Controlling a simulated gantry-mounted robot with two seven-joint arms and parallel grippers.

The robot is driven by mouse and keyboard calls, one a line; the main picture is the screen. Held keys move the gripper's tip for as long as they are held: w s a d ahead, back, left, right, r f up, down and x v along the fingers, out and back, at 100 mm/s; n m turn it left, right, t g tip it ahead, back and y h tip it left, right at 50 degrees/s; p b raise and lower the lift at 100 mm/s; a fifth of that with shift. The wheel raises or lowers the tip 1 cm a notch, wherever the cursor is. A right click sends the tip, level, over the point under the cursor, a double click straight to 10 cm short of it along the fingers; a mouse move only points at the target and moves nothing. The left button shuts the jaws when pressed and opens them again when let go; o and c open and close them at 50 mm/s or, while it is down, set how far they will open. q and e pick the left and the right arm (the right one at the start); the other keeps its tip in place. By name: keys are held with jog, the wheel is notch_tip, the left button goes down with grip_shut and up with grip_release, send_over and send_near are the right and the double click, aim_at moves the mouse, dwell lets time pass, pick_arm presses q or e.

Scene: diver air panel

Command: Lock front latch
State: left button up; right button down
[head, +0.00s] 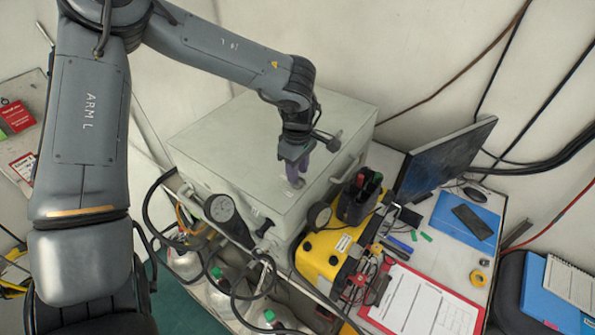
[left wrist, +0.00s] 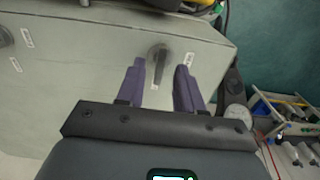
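The grey box (head: 240,140) has a pale, flat lid. In the left wrist view, a dark latch (left wrist: 158,55) with a round base and a narrow lever sits on the box's pale surface (left wrist: 90,70). A small white label (left wrist: 188,60) is beside it. My left gripper (head: 294,181) points down at the lid near its front right edge. In the left wrist view its two purple fingers (left wrist: 160,72) are apart, one on each side of the latch lever. I cannot tell whether they touch it. In the head view the gripper mostly hides this latch. My right gripper is not in view.
A round gauge (head: 220,208) and a black knob (head: 264,228) are at the box's front, with hoses around them. A yellow case (head: 325,255) with a black pen holder (head: 357,203) stands close on the right. A monitor (head: 445,158) is beyond it.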

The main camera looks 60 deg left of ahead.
pick_arm(q)
notch_tip(320, 180, up, 10)
dwell(0.5)
jog(key=shift+f, duration=0.1)
